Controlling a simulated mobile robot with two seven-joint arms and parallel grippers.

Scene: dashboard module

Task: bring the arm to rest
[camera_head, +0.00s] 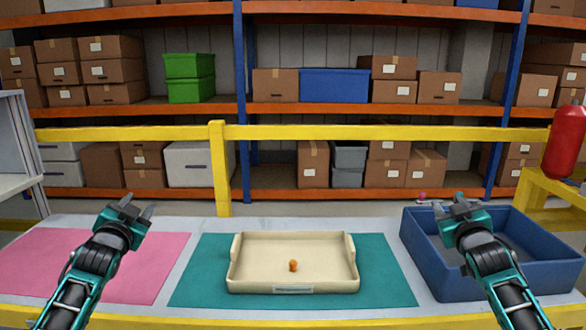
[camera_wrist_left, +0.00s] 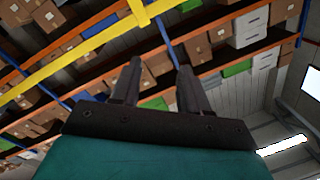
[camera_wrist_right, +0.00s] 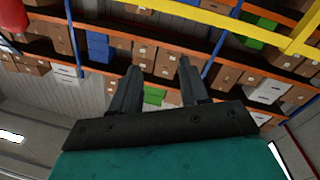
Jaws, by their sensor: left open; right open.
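My left gripper (camera_head: 138,205) is raised over the pink mat at the left, open and empty. Its two fingers (camera_wrist_left: 155,85) stand apart with nothing between them in the left wrist view. My right gripper (camera_head: 450,205) is raised in front of the blue bin at the right, also open and empty. Its fingers (camera_wrist_right: 160,88) stand apart in the right wrist view. Both wrist cameras look toward the shelves and ceiling. A cream tray (camera_head: 252,270) rests on the teal mat between the arms, with a small orange piece (camera_head: 293,266) inside.
The pink mat (camera_head: 60,262) is bare where visible. The teal mat (camera_head: 200,277) is clear around the tray. A blue bin (camera_head: 545,262) stands at the right, partly hidden by my right arm. A yellow rail (camera_head: 330,132) and stocked shelves are behind the table. A red cylinder (camera_head: 565,140) is far right.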

